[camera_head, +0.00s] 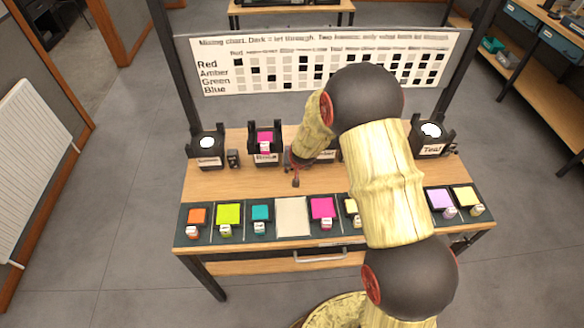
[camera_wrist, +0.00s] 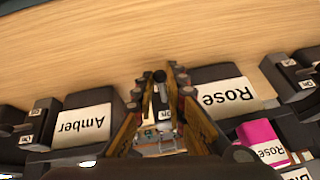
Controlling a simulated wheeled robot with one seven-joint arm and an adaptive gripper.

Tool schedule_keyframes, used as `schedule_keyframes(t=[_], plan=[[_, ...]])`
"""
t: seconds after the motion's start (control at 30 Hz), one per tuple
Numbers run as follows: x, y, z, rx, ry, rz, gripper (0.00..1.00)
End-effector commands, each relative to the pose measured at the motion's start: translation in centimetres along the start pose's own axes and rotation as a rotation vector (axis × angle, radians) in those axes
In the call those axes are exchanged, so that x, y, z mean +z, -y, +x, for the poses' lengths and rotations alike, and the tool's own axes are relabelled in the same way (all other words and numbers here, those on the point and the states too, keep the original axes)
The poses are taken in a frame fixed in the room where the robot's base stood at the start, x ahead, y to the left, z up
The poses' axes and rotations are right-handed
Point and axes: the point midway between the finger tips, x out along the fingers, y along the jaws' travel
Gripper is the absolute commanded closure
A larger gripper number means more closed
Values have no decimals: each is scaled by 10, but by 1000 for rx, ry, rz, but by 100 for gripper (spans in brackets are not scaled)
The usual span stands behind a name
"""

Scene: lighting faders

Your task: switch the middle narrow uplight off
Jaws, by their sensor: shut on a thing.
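My gripper (camera_head: 296,168) is at the back row of uplights on the table. In the wrist view my gripper (camera_wrist: 160,100) has its fingers on both sides of a small dark switch (camera_wrist: 160,90) with a round-tipped lever, and is shut on it. This switch sits between the uplight labelled Amber (camera_wrist: 84,123) and the one labelled Rose (camera_wrist: 226,97). In the head view the Rose uplight (camera_head: 265,147) holds a pink gel, while my arm hides most of the Amber one. My fingers cover part of the held switch, so I cannot read its marking.
Other switches marked On stand beside Amber (camera_wrist: 36,125) and Rose (camera_wrist: 290,70). The Teal uplight (camera_head: 431,138) and the far left uplight (camera_head: 207,146) glow white. Several coloured gels lie along the front tray (camera_head: 292,217). A mixing chart (camera_head: 220,80) stands behind.

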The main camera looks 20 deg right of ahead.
Motion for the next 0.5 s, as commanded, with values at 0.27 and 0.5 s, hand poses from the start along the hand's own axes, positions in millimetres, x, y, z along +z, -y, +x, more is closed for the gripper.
schedule_keyframes(t=[0.27, 0.5], plan=[[2, 0, 1, -4, -30, -3, 100], [2, 0, 1, -3, -29, -3, 81]])
